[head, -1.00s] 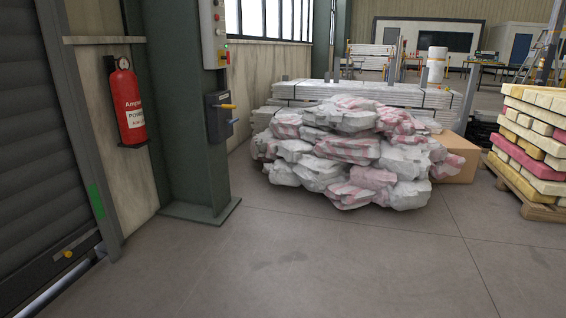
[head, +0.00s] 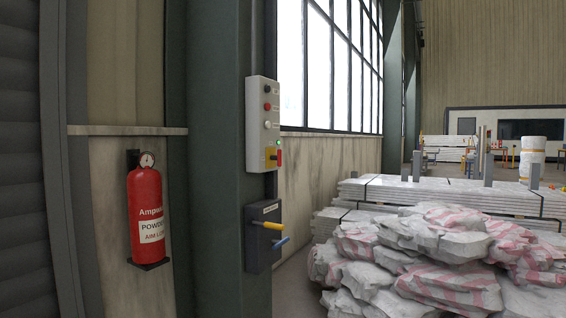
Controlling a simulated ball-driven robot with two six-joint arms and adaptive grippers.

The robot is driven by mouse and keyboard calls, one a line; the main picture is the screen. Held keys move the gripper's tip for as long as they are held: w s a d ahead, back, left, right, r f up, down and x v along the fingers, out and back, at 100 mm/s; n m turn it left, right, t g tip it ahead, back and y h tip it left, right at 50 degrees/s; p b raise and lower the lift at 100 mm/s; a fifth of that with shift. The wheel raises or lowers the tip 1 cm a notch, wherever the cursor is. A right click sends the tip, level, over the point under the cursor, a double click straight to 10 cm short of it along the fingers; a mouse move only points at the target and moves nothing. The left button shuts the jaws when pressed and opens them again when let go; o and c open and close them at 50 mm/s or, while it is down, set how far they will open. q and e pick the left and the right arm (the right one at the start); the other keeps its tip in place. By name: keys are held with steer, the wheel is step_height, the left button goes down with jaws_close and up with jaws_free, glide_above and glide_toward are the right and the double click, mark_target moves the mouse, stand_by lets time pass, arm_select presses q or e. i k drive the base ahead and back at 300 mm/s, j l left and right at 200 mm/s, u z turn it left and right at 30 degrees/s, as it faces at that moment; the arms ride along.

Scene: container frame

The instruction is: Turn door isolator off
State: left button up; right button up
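A dark isolator box (head: 262,243) is mounted on the side of the green steel column, near the middle of the head view. The writing on the box label is too small to read. Neither of my grippers shows in the head view.
A red fire extinguisher (head: 146,215) hangs on the wall left of the green column (head: 218,150). A roller door (head: 25,170) is at the far left. A heap of wrapped rubble bags (head: 420,260) lies right of the column, before stacked planks (head: 450,197).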

mark_target(278, 157)
steer(key=i+u, duration=0.1)
steer(key=u, duration=0.4)
steer(key=i+l+u, duration=0.4)
steer(key=l, duration=0.2)
steer(key=i+l+u, duration=0.2)
steer(key=l+u, duration=0.15)
steer(key=l, duration=0.3)
steer(key=i, duration=0.1)
